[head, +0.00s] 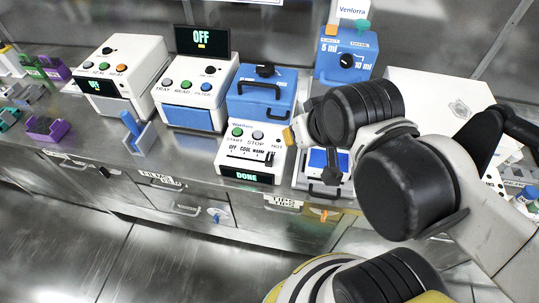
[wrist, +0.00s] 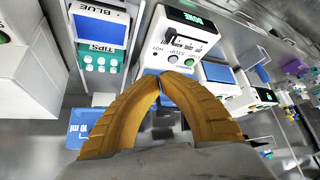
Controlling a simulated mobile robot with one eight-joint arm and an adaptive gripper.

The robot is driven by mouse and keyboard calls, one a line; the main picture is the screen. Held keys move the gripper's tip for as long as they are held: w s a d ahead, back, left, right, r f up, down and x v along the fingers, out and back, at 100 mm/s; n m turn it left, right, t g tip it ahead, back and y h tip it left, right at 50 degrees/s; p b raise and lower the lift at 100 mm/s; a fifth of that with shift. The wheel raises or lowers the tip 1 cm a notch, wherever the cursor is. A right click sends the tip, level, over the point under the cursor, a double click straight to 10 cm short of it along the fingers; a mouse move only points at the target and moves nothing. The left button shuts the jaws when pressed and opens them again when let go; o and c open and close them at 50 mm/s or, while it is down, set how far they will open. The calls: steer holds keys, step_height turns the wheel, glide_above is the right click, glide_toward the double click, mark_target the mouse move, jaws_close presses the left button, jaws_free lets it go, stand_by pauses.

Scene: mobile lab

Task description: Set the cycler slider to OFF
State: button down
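In the wrist view the cycler (wrist: 196,27) appears upside down beyond my fingertips. Its dark slider knob (wrist: 172,33) seems to be toward the WARM/HOT end of the slot; the exact mark is hard to read. My gripper (head: 289,136) is just right of the cycler in the head view. In the wrist view its yellow fingers (wrist: 160,76) meet at the tips, with nothing visible between them.
A blue handled block (head: 262,94) stands directly behind the cycler. A blue 5/10 ml dial box (head: 345,56) stands at the back right. A tips rack (wrist: 100,60) sits beside the cycler.

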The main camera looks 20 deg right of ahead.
steer(key=c, duration=1.3)
jaws_free()
steer(key=shift+w+r, duration=0.1)
steer(key=m+g+p, duration=0.3)
steer(key=m+g, duration=0.3)
steer(key=g, duration=0.1)
glide_toward(269, 157)
step_height(269, 157, down, 10)
steer(key=b, duration=0.4)
steer(key=shift+w+b, duration=0.1)
steer(key=shift+b, duration=0.2)
jaws_close()
